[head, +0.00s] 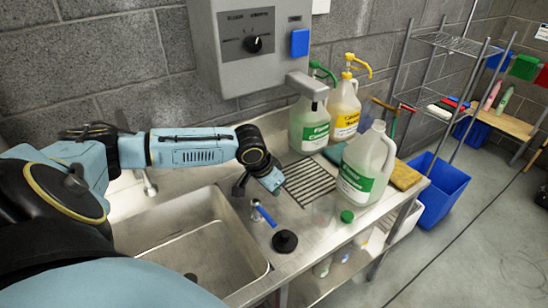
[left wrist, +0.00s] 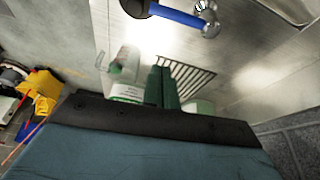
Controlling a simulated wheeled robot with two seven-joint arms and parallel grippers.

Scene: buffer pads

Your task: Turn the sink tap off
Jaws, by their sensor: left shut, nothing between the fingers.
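A small chrome tap with a blue lever (head: 265,214) stands on the counter at the right rim of the sink. The lever slants towards the front right, and its blue handle also shows at the top of the left wrist view (left wrist: 175,14). A chrome spout (head: 149,184) at the sink's back left is partly hidden by my left arm. My left gripper (head: 271,182) is just behind the tap, over the counter, apart from the lever. Its fingers (left wrist: 163,87) are together and empty in the left wrist view. My right gripper is not in view.
A drain grate (head: 308,182) lies right of the gripper. A white jug (head: 367,168), a green-pump bottle (head: 309,124) and a yellow-pump bottle (head: 344,108) stand behind and right. A black round stopper (head: 285,242) sits in front of the tap. The grey dispenser box (head: 249,45) overhangs the counter.

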